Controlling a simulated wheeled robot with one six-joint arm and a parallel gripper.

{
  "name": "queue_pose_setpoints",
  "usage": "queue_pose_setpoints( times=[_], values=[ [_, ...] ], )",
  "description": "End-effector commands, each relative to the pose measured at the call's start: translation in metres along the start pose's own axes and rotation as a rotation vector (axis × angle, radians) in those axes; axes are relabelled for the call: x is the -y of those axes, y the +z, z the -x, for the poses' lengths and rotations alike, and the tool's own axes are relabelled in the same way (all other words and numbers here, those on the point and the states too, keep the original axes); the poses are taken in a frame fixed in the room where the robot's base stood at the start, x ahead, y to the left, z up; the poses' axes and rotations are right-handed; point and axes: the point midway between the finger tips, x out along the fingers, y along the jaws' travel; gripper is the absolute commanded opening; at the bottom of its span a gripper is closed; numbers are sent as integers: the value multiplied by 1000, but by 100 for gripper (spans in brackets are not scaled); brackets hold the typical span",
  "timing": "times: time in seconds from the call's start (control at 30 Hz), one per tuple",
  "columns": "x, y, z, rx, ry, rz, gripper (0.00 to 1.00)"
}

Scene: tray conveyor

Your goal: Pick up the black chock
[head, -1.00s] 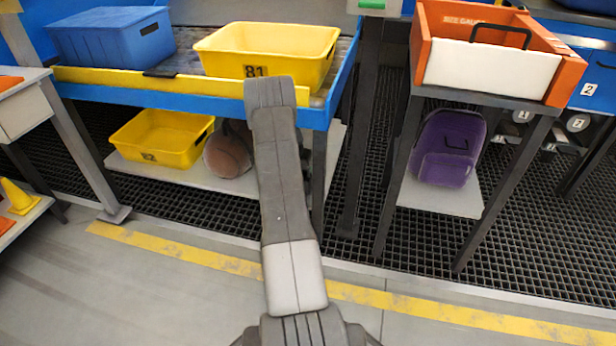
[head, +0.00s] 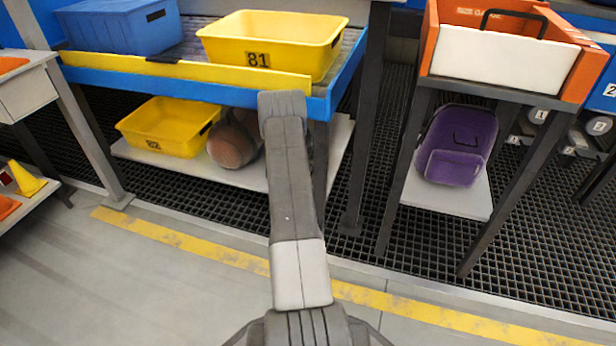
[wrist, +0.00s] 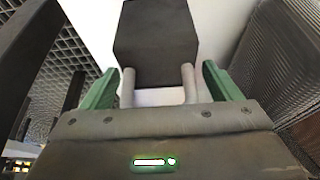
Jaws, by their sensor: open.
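The black chock (wrist: 155,42) shows in the wrist view as a dark block at top centre, on a pale surface. My gripper (wrist: 159,76) is open, with its green fingers to the left and right. The chock lies just ahead of the fingertips, roughly centred between them; whether they touch it I cannot tell. In the head view my arm reaches towards the lower shelf under the conveyor, and hides my gripper and the chock.
On the lower shelf (head: 240,178) stand a yellow tray (head: 165,143) and a brown ball (head: 231,147). A yellow tray (head: 268,35) and blue bin (head: 118,30) stand on the conveyor above.

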Motion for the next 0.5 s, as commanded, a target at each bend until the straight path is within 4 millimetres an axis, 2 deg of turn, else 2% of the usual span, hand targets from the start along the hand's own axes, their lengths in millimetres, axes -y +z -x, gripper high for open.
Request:
queue_pose_setpoints(
  times=[0.23,0.5],
  values=[
    [0,0,0,0,0,0,82],
    [0,0,0,0,0,0,29]
  ],
)
